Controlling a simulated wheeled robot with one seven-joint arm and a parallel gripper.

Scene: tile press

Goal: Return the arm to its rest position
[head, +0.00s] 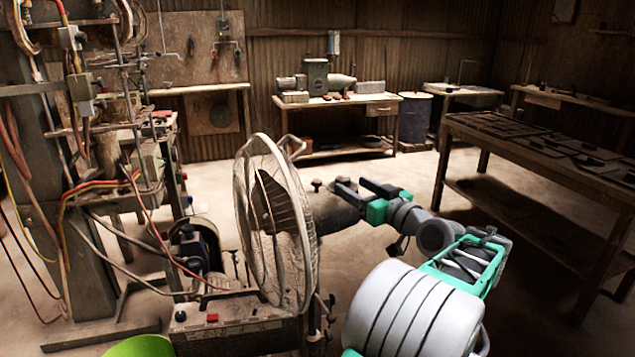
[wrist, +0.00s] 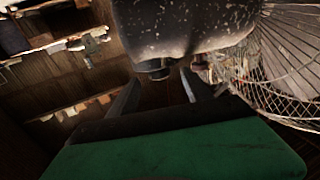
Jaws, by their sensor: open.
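My gripper (head: 355,190) is in the middle of the head view at the end of my grey and green arm. Its dark jaws are open, with nothing seen between them. They point left towards the fan's motor housing (head: 335,213), just behind the wire fan (head: 275,225). In the wrist view my gripper (wrist: 165,95) shows its two fingers spread apart. The dark, speckled fan housing (wrist: 190,22) fills the top middle of that view, very near the fingers. I cannot tell whether the fingers touch it.
The fan stands on a box base with a red switch (head: 212,317). A press with hanging cables (head: 50,190) is at the left. A long workbench (head: 550,150) stands at the right. A bench with a machine (head: 335,103) is at the back. Open floor lies between.

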